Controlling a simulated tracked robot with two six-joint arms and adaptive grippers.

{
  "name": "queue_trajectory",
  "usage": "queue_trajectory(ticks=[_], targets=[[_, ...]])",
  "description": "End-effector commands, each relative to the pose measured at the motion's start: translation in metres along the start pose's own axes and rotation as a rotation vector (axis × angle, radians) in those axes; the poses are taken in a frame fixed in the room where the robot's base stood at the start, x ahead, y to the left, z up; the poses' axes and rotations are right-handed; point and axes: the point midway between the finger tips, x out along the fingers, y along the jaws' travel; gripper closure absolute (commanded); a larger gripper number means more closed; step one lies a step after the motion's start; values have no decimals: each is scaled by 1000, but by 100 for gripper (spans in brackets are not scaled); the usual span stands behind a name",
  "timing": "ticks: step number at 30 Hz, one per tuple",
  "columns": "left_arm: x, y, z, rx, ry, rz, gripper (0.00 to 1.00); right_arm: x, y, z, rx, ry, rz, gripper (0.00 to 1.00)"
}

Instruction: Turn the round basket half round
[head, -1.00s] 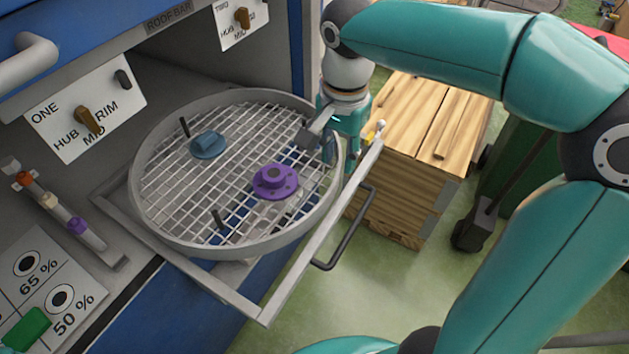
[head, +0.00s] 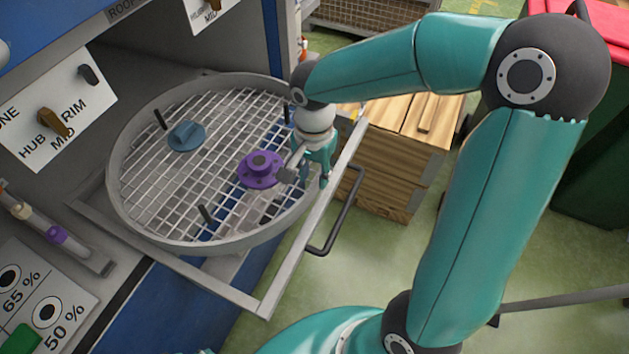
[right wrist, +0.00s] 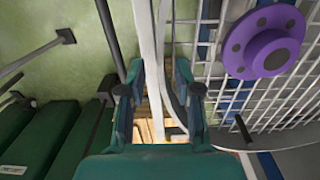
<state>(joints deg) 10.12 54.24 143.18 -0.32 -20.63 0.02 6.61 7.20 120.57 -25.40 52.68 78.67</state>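The round basket (head: 190,246) is a grey rim with a white wire mesh floor, sitting on a pulled-out frame (head: 255,300). A purple flanged part (head: 260,170) and a blue part (head: 186,137) lie on the mesh, and two dark posts (head: 160,119) (head: 206,215) stand up from it. My right gripper (head: 315,182) is low at the basket's right side, beside the purple part. In the right wrist view its fingers (right wrist: 158,95) are apart, with pale rim and rail edges between them. Contact with the rim cannot be told. My left gripper is out of view.
A black handle (head: 337,222) sticks out from the frame's right side. A wooden crate (head: 385,175) stands beyond it. A knob panel (head: 58,112) and a rack with small coloured caps (head: 57,235) are at the left.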

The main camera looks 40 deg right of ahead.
Motion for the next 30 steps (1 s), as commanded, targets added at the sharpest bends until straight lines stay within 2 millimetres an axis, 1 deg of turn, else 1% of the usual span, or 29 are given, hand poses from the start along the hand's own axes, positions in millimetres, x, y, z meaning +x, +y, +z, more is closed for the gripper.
queue_trajectory(ticks=[1,3,6,11,18,20,24,25,30], targets=[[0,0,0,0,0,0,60,10,1,0,1,-3,3,67],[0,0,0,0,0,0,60,19,1,0,2,-2,4,67],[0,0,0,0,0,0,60,28,0,0,1,-1,2,67],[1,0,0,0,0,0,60,35,0,0,2,-1,0,67],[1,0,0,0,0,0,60,35,1,0,2,-1,0,67],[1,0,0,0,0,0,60,35,1,0,2,-1,-1,75],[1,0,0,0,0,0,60,35,1,0,2,0,-1,98],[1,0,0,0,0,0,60,34,1,0,2,0,-1,100],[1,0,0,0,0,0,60,34,0,0,3,0,-1,100]])
